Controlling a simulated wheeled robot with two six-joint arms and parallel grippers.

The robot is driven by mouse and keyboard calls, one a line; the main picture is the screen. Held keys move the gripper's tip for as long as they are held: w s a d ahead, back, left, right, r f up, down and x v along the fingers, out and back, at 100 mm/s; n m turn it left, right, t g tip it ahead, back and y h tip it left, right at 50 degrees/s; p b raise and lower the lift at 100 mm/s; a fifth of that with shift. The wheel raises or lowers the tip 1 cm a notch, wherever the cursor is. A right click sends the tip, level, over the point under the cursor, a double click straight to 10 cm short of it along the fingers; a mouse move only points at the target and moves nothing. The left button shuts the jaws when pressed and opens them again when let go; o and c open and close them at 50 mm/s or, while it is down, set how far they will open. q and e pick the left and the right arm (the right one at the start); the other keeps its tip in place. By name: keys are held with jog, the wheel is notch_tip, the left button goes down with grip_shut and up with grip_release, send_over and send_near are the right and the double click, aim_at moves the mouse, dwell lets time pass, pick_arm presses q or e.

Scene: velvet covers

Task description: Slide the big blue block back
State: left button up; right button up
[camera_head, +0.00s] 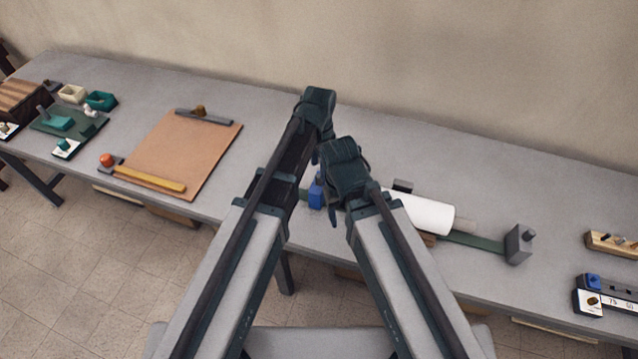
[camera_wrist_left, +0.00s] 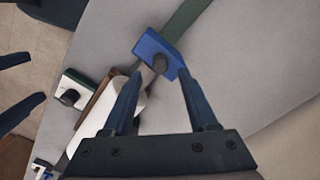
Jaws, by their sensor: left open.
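The blue block (camera_head: 316,193) sits on a long green rail (camera_head: 474,243) near the table's front edge, left of a white roll. It also shows in the left wrist view (camera_wrist_left: 150,46), with a dark round knob on it. My left gripper (camera_wrist_left: 158,74) is open, its fingertips on either side of the knob; I cannot tell whether they touch it. In the head view my arms hide part of the block and rail. My right gripper (camera_head: 334,216) is close by; two parted dark fingers at the left edge of the wrist view look like its own.
The white roll (camera_head: 424,214) lies along the rail, which ends at a grey end block (camera_head: 518,244). A brown clipboard-like board (camera_head: 178,152) lies to the left. A wooden holder (camera_head: 612,243) stands far right. The table behind my arms is clear up to the wall.

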aim_at(319, 175)
pick_arm(q)
notch_tip(319, 175, down, 5)
jog(key=b, duration=0.4)
jog(key=shift+f, duration=0.1)
grip_shut()
dwell(1.2)
